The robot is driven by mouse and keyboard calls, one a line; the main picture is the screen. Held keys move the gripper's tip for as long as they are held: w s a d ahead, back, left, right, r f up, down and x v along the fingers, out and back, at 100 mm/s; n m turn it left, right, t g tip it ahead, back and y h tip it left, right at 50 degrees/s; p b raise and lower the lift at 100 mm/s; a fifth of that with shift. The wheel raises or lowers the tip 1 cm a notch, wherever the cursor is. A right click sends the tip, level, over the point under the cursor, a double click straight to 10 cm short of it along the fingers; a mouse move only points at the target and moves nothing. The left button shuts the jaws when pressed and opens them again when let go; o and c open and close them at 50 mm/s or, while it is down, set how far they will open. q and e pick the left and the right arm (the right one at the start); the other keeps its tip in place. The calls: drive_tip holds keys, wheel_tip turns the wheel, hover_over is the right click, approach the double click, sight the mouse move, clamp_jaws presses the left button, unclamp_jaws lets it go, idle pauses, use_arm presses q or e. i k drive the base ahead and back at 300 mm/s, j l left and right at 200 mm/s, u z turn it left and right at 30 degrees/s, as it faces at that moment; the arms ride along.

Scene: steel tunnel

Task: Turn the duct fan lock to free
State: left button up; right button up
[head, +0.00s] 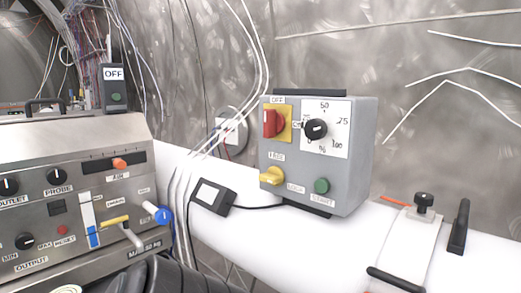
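A grey control box (365,150) stands on the white duct, right of the middle in the head view. On the lower left of its face is a yellow knob (272,175), which looks like the lock. A small label above it seems to read FREE, and one to its lower right seems to read LOCK; both are blurred. The knob's handle lies roughly sideways, slightly tilted; I cannot tell which label it points at. Neither of my grippers is in view.
The box also carries a red switch (270,123) on a yellow plate, a black dial (316,129) and a green button (321,186). A steel panel (70,150) stands at left. White cables (258,60) hang beside the box. A clamped strap (408,245) crosses the duct at right.

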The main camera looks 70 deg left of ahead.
sight(275, 176)
drive_tip(key=j+u, duration=0.1)
drive_tip(key=u, duration=0.3)
drive_tip(key=i+u, duration=0.1)
drive_tip(key=u, duration=0.25)
drive_tip(key=j+u, duration=0.1)
drive_tip(key=u, duration=0.3)
drive_tip(key=i+u, duration=0.1)
drive_tip(key=u, duration=0.25)
drive_tip(key=i+j+u, duration=0.1)
drive_tip(key=i+u, duration=0.15)
drive_tip(key=u, duration=0.25)
drive_tip(key=k+u, duration=0.2)
drive_tip(key=k, duration=0.35)
